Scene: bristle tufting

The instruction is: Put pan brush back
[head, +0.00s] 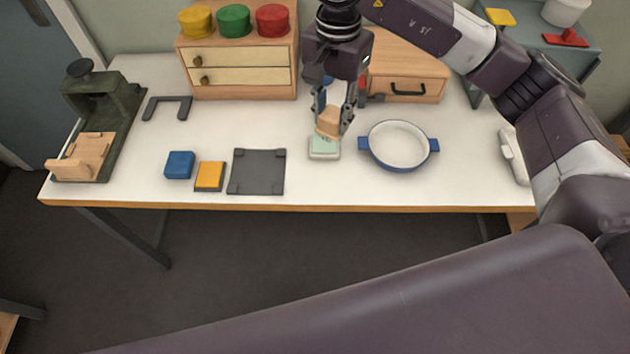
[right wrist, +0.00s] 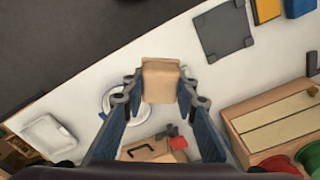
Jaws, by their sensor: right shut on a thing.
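My right gripper (head: 334,112) is shut on a tan wooden block, which I take to be the pan brush (head: 328,122). In the right wrist view the brush (right wrist: 160,80) sits between the fingertips (right wrist: 158,92). In the head view it is right above a small pale green pad (head: 324,154) on the white table. I cannot tell whether they touch. A white pan with a blue rim and handles (head: 400,163) stands just right of the brush. My left gripper is not in view.
A dark grey square mat (head: 256,172), a yellow block (head: 209,175) and a blue block (head: 179,165) lie to the left. A drawer unit (head: 240,88) and a wooden box (head: 412,75) stand behind. A dark green press (head: 98,100) is at far left.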

